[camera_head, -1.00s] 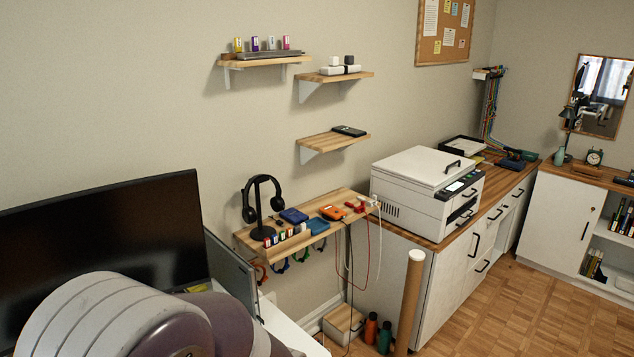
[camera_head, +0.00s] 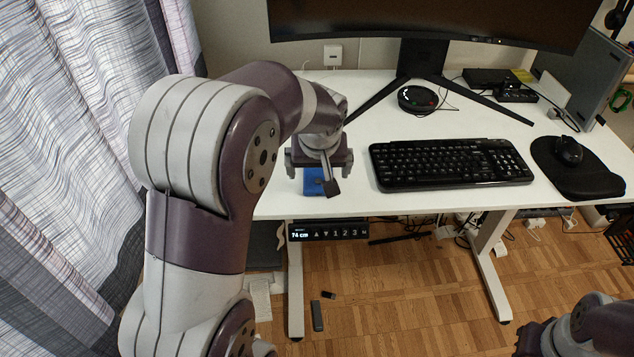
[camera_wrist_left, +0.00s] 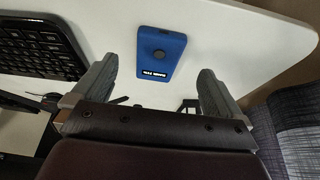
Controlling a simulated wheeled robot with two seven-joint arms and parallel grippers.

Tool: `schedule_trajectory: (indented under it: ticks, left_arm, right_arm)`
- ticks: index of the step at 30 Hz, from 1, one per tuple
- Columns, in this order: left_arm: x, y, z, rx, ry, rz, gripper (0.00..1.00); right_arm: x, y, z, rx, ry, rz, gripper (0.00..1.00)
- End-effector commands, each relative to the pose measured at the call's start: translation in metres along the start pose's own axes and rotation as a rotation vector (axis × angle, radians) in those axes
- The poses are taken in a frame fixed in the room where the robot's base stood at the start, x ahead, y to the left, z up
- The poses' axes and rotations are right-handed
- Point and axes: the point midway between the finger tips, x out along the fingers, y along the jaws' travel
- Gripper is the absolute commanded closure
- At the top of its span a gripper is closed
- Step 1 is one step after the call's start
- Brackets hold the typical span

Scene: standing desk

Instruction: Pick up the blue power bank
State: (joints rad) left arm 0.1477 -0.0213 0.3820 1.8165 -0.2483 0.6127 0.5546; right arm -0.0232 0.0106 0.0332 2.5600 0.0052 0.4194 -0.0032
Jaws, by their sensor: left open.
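The blue power bank (camera_head: 312,184) lies on the white desk near its front left edge, partly hidden under my left gripper in the head view. In the left wrist view the power bank (camera_wrist_left: 160,53) is a blue block with a dark round spot and a small label on its near end. My left gripper (camera_head: 320,172) is open and points down over it. In the wrist view its two fingers (camera_wrist_left: 156,78) are on either side of the power bank's near end, with gaps; nothing is held. Part of my right arm shows at the lower right; its jaws are unclear.
A black keyboard (camera_head: 450,163) lies close to the right of the gripper. A monitor stand (camera_head: 420,62), a round black pad (camera_head: 417,98) and a mouse (camera_head: 568,150) on a black mat are further off. The desk's front edge is close by, with a height control panel (camera_head: 328,231) below.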

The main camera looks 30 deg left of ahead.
Motion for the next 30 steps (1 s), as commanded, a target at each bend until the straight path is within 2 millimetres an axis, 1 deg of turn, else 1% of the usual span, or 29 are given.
schedule_trajectory:
  ticks: [2,6,9,12,17,18,20,21,24,30]
  left_arm:
    - [0.009,0.0,0.0,0.0,0.0,0.001,0.0]
    - [0.038,-0.002,-0.003,-0.002,-0.001,0.0,0.0]
    - [0.052,-0.002,-0.004,0.0,0.0,0.001,0.0]
    - [0.057,-0.002,-0.005,0.0,0.001,0.002,0.0]
    - [0.056,-0.002,-0.005,0.0,0.001,0.002,0.0]
    - [0.056,-0.002,-0.005,0.0,0.001,0.002,0.06]
    - [0.056,-0.002,-0.005,0.0,0.001,0.002,0.26]
    - [0.056,-0.002,-0.005,0.0,0.001,0.002,0.39]
    - [0.056,-0.002,-0.005,0.0,0.001,0.002,0.69]
    - [0.056,-0.001,-0.005,0.0,0.003,0.002,0.69]
  right_arm:
    - [0.004,0.0,0.0,0.0,0.0,0.0,1.0]
    - [0.014,0.0,0.002,0.0,0.0,0.0,1.0]
    - [0.017,0.0,0.002,0.0,0.0,0.0,1.0]
    - [0.018,0.0,0.002,0.0,0.0,0.0,1.0]
    - [0.017,0.0,0.002,0.0,0.0,0.0,1.0]
    - [0.017,0.0,0.002,0.0,0.0,0.0,1.0]
    - [0.017,0.0,0.002,0.0,0.0,0.0,1.0]
    - [0.017,0.0,0.002,0.0,0.0,0.0,1.0]
    - [0.017,0.0,0.002,0.0,0.0,0.0,1.0]
    - [0.017,0.0,0.002,0.0,0.0,0.0,1.0]
